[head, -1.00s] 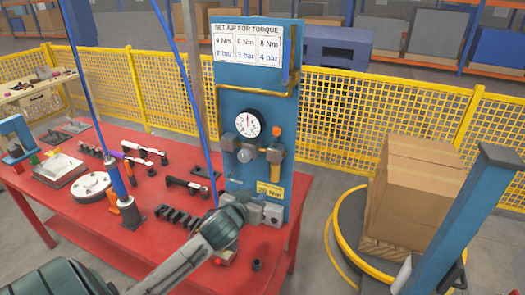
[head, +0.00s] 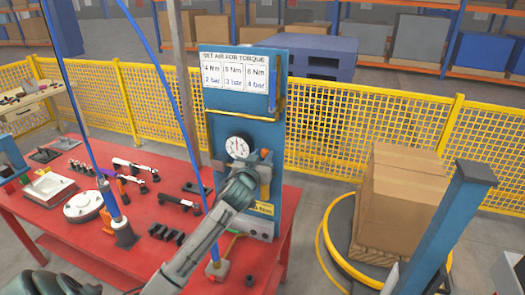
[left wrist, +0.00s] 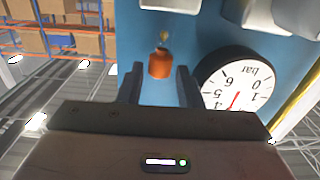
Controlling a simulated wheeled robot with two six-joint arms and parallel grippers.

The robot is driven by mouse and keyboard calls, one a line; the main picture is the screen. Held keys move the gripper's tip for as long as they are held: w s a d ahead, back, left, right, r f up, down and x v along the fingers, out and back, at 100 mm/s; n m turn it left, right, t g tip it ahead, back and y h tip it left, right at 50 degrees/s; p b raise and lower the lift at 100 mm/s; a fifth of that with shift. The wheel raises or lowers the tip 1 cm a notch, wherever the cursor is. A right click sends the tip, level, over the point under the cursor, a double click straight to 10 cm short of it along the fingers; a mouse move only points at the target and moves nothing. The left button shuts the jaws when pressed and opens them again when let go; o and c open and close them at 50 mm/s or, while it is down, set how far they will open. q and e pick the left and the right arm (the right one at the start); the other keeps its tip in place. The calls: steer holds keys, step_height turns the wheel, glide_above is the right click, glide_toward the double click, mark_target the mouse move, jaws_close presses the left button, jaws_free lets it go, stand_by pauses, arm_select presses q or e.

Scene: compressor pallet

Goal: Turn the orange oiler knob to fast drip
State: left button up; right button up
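The orange oiler knob (left wrist: 160,64) sits on the blue panel and shows in the left wrist view, just beyond and between my fingertips. In the head view it is mostly hidden by my left gripper (head: 257,160), which is raised in front of the panel beside the gauge. In the left wrist view my left gripper (left wrist: 158,84) is open, one dark finger on each side of the knob's line. I cannot tell whether either finger touches it. My right gripper is not in view.
A round pressure gauge (head: 238,147) is close beside the gripper. The blue panel (head: 226,108) stands on a red table (head: 130,270) with tools and fixtures. Boxes (head: 400,205) stand on a pallet at the right, near a blue post (head: 445,225).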

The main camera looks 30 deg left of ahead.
arm_select(q)
steer(key=shift+w, duration=0.3)
jaws_close()
steer(key=shift+f+n+y+b, duration=0.2)
steer(key=shift+n+y+b, duration=0.2)
steer(key=shift+y+b, duration=0.3)
steer(key=n+g+y+b, duration=0.2)
steer(key=y+b, duration=0.1)
steer(key=b, duration=0.1)
steer(key=d+n+g+y+b, duration=0.1)
steer(key=n+g+y+b, duration=0.1)
steer(key=b, duration=0.3)
steer(key=w+n+g+y+b, duration=0.1)
steer(key=n+g+y+b, duration=0.1)
steer(key=n+y+b, duration=0.1)
steer(key=shift+d+f+g+y+b, duration=0.15)
steer(key=shift+g+y+b, duration=0.25)
steer(key=shift+b, duration=0.5)
steer(key=shift+r+n+g+y+b, duration=0.25)
steer(key=shift+n+g+y+b, duration=0.45)
steer(key=shift+g+b, duration=0.45)
jaws_free()
steer(key=shift+r, duration=0.1)
